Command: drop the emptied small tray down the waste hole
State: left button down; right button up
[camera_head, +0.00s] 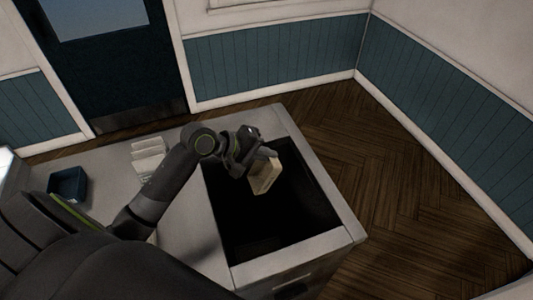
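The small tray (265,179) is a light tan, shallow piece, tilted steeply and held over the waste hole. The waste hole (280,215) is a large dark rectangular opening in the pale counter, and its inside is too dark to make out. My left gripper (262,157) is at the tray's upper edge, above the far part of the hole, and is shut on the tray. The fingertips are small and partly hidden by the wrist. My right gripper is not in view.
The counter (295,248) rims the hole. A dark blue container (68,185) stands on the counter at the left. Several pale stacked trays (148,150) lie behind my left forearm. Wooden floor (400,180) is free to the right.

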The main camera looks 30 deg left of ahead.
aim_at(268, 169)
pick_arm(q)
notch_tip(268, 169, down, 4)
jog(key=shift+r+b, duration=0.1)
jog(key=shift+b, duration=0.5)
jog(key=shift+f+b, duration=0.4)
jog(key=shift+f, duration=0.65)
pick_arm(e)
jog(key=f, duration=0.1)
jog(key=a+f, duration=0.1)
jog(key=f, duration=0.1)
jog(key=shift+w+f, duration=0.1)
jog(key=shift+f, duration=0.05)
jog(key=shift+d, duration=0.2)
pick_arm(q)
jog(key=c, duration=1.6)
grip_release()
jog(key=v, duration=1.7)
jog(key=shift+s, duration=0.15)
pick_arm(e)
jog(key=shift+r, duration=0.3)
